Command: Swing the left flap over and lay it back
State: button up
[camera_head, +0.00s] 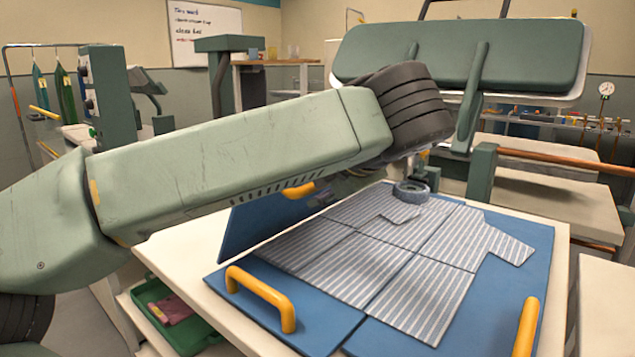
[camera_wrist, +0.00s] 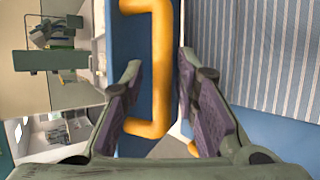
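A blue folding board (camera_head: 540,262) lies on a pale table with a grey-and-white striped garment (camera_head: 345,265) spread on it. A blue left flap (camera_head: 258,228) stands tilted up at the board's left, with a yellow handle (camera_head: 298,190) near its top. In the wrist view the blue flap (camera_wrist: 140,60) is close, and its yellow handle (camera_wrist: 160,75) runs between the fingers of my gripper (camera_wrist: 159,62). The fingers are apart, with small gaps beside the bar. My arm hides the gripper in the head view. The garment (camera_wrist: 265,50) shows at the right.
Other yellow handles stand at the board's front left (camera_head: 262,295) and front right (camera_head: 527,326). A green press (camera_head: 465,55) rises behind the board. A green bin (camera_head: 165,320) sits on a low shelf at left. Hanging green garments (camera_head: 40,88) are far left.

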jog(key=shift+o, duration=0.5)
jog(key=v, duration=0.7)
jog(key=shift+s, duration=0.2)
jog(key=shift+r, duration=0.15)
dwell(0.5)
